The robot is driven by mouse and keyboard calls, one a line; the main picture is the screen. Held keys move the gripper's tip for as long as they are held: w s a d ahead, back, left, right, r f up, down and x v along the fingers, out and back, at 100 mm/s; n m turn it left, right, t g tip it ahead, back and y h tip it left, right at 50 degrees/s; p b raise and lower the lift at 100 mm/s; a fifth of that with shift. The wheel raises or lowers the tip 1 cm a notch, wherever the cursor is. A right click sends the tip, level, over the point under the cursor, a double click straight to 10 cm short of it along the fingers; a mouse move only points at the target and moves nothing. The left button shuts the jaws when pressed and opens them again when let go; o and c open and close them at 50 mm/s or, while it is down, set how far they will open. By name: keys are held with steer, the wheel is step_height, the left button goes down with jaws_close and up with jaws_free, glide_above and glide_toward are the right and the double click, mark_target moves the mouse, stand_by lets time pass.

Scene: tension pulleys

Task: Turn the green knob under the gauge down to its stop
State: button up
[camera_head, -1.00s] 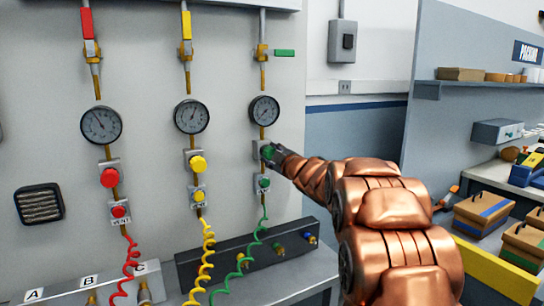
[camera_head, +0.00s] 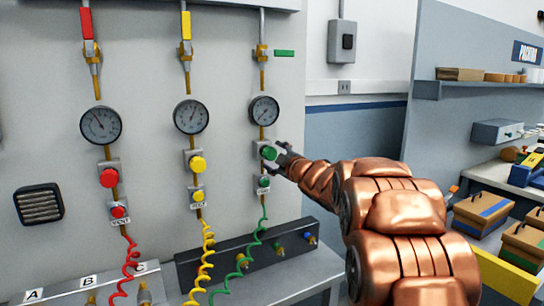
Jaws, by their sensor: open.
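The green knob (camera_head: 269,152) sits on its grey block under the right-hand gauge (camera_head: 264,110), on the pipe on the grey panel. My gripper (camera_head: 280,154) is open at the right side of the knob, with its fingers close to the knob's edge. Whether the fingers touch the knob I cannot tell. The gauge's needle is too small to read surely. A smaller green vent knob (camera_head: 263,182) sits just below. A green valve handle (camera_head: 284,53) above lies level, pointing right.
Red (camera_head: 109,178) and yellow (camera_head: 198,164) knobs stand under their own gauges to the left. A coiled green hose (camera_head: 261,224) hangs below the green vent knob. A dark manifold (camera_head: 215,262) rests on the shelf below. The wall right of the panel is open.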

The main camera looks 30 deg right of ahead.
steer(key=s, duration=0.9)
steer(key=shift+s, duration=0.35)
steer(key=s+a+f+m+g+h+p, duration=0.25)
steer(key=s+f+m+g, duration=0.3)
steer(key=s, duration=0.35)
steer(key=s+a+f+m+g+h+p, duration=0.2)
steer(key=s+a+f+m+g+p, duration=0.35)
steer(key=s, duration=0.45)
steer(key=s+a+f+g+y, duration=0.1)
steer(key=s+a+g, duration=0.2)
steer(key=s, duration=0.4)
steer(key=s+a+f+g+y+p, duration=0.1)
steer(key=s+a+f+g, duration=0.1)
steer(key=s+a, duration=0.3)
steer(key=s+a+f+g+y, duration=0.2)
steer(key=s+a+g, duration=0.1)
steer(key=s, duration=0.8)
steer(key=shift+s+a+f+g, duration=0.15)
steer(key=shift+s+a+g, duration=0.2)
steer(key=shift+a, duration=0.55)
steer(key=shift+w, duration=0.1)
